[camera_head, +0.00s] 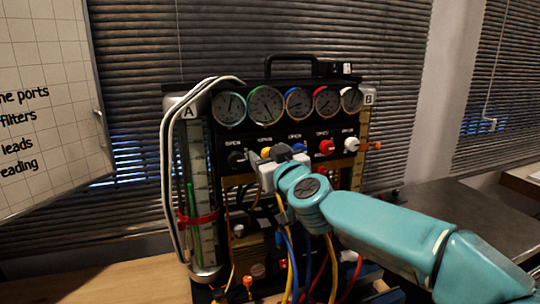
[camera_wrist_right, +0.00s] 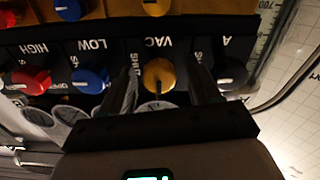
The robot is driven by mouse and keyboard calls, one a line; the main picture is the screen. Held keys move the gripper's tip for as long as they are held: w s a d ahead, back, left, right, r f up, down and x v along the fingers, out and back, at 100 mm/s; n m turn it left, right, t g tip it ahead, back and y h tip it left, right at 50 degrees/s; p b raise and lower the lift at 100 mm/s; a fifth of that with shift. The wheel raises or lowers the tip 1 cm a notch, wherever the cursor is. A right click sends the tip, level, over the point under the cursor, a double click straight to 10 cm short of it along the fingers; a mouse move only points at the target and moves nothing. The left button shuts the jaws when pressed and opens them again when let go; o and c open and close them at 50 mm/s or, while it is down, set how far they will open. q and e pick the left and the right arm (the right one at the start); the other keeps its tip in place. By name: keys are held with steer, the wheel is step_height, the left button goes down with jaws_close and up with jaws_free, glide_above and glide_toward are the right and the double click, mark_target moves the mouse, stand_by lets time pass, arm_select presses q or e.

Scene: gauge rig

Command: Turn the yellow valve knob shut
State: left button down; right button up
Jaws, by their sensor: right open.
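The yellow valve knob (camera_head: 266,152) is on the rig's dark panel, in the row of knobs under the gauges. It is partly hidden by my right gripper (camera_head: 270,156) in the head view. In the right wrist view the yellow knob (camera_wrist_right: 159,78) sits between the two fingers of my open right gripper (camera_wrist_right: 165,84). Dark gaps show between the knob and each finger, so the gripper does not appear closed on it. A dark line marks the knob's face. My left gripper is not in view.
A blue knob (camera_wrist_right: 90,79) and a black knob (camera_wrist_right: 231,75) flank the yellow one closely. A red knob (camera_head: 327,147) and a white knob (camera_head: 351,144) are farther right. Hoses (camera_head: 290,258) hang below my right wrist. A whiteboard (camera_head: 45,95) stands at left.

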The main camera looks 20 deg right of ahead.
steer(key=shift+w, duration=0.1)
steer(key=c, duration=1)
steer(key=shift+c, duration=0.2)
steer(key=shift+m, duration=0.3)
steer(key=m, duration=0.3)
steer(key=shift+d+m, duration=0.1)
steer(key=shift+m, duration=0.2)
steer(key=m, duration=0.4)
steer(key=shift+m, duration=0.3)
steer(key=m+b, duration=0.1)
steer(key=m, duration=0.3)
steer(key=shift+d, duration=0.1)
steer(key=shift+f+m+b, duration=0.1)
steer(key=shift+m+b, duration=0.3)
steer(key=shift+m, duration=2.1)
